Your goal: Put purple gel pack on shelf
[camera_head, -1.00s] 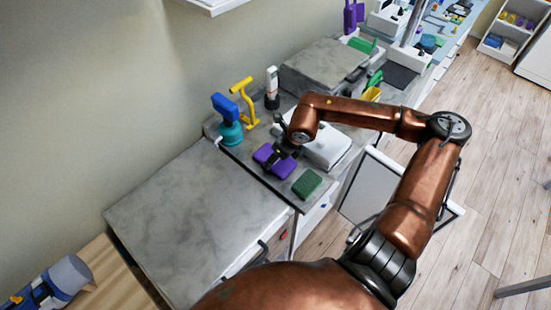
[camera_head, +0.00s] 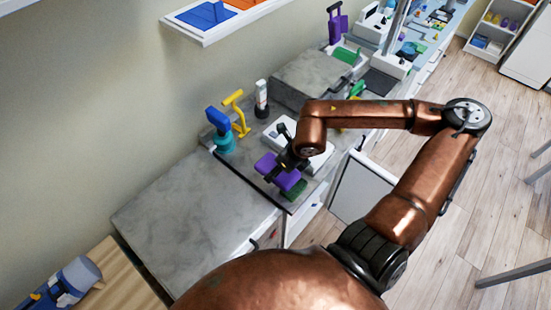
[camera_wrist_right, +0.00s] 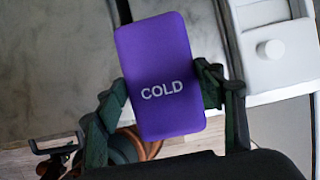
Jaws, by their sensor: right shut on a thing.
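The purple gel pack (camera_head: 279,172), marked "COLD" in the right wrist view (camera_wrist_right: 160,75), is held between the fingers of my right gripper (camera_head: 287,166). In the right wrist view my right gripper (camera_wrist_right: 158,95) has a dark finger against each side edge of the pack. A white wall shelf (camera_head: 245,26) shows at the top of the head view, carrying flat blue and orange things. My left gripper is out of view.
A blue-teal device (camera_head: 222,132), a yellow tool (camera_head: 239,112) and a white bottle (camera_head: 261,98) stand behind the pack by the wall. A white appliance (camera_head: 315,154) lies beside my gripper. The near grey counter (camera_head: 195,210) is bare.

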